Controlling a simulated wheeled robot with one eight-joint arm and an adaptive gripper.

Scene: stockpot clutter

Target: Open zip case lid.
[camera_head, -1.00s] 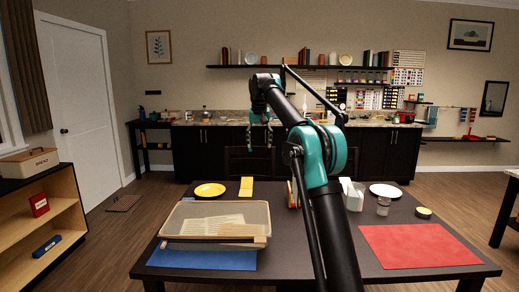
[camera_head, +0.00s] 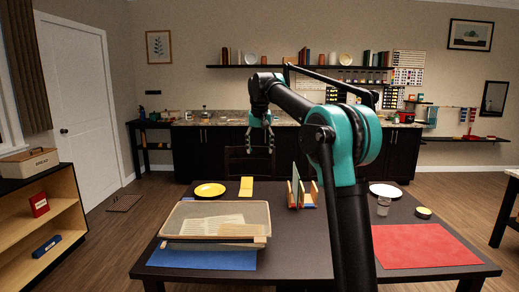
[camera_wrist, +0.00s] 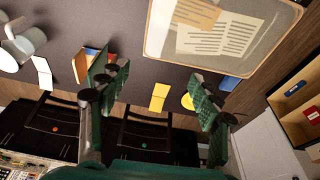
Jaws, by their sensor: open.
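The zip case (camera_head: 176,222) is a shallow, pale, see-through case with a tan rim, at the left front of the dark table. Papers show inside or through it; I cannot tell how its lid is fastened. It also shows at the top right of the wrist view (camera_wrist: 153,40), with the papers clear. My gripper (camera_head: 261,146) is open and empty, raised over the far side of the table, beyond and above the case. In the wrist view its two green fingers (camera_wrist: 160,85) are spread wide, with nothing between them but the background.
A blue mat (camera_head: 205,262) lies under the case. A yellow plate (camera_head: 210,190), a yellow slip (camera_head: 246,187) and an upright holder (camera_head: 305,198) stand behind. A red mat (camera_head: 425,246), white plate (camera_head: 386,190) and glass (camera_head: 383,206) are at right. A chair (camera_head: 248,162) stands beyond.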

